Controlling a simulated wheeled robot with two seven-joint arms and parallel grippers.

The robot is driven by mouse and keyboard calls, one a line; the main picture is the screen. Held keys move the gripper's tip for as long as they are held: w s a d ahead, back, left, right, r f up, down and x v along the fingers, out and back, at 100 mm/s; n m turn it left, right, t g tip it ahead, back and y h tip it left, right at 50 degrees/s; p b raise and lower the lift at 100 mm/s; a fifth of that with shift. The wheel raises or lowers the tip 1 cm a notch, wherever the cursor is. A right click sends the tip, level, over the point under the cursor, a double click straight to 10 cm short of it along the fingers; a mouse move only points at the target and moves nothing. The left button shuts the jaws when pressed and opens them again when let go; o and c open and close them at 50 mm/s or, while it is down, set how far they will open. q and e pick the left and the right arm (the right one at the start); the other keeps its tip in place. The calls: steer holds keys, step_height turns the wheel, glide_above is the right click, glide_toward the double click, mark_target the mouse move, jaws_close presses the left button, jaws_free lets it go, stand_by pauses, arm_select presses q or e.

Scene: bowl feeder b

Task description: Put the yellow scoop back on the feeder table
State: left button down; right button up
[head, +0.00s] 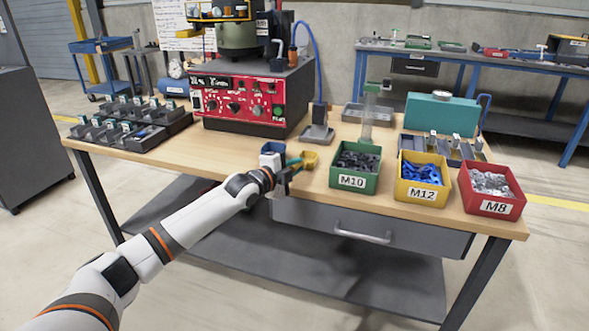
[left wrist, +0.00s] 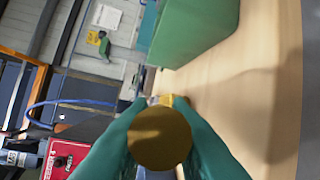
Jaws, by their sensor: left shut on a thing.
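The yellow scoop (head: 309,158) is at the front of the wooden feeder table (head: 225,165), beside my left gripper. My left gripper (head: 296,164) reaches in from the left over the table's front edge. In the left wrist view its teal fingers (left wrist: 160,105) are shut on the scoop, whose round yellow end (left wrist: 160,138) faces the camera. I cannot tell whether the scoop touches the table. My right gripper is not in view.
A green M10 bin (head: 355,182), yellow M12 bin (head: 422,194) and red M8 bin (head: 490,208) stand to the right. The red-fronted feeder (head: 240,107) stands behind. Bare tabletop lies to the left.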

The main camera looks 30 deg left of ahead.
arm_select(q)
steer(key=shift+r, duration=0.1)
steer(key=c, duration=1.3)
jaws_free()
steer(key=shift+f, duration=0.2)
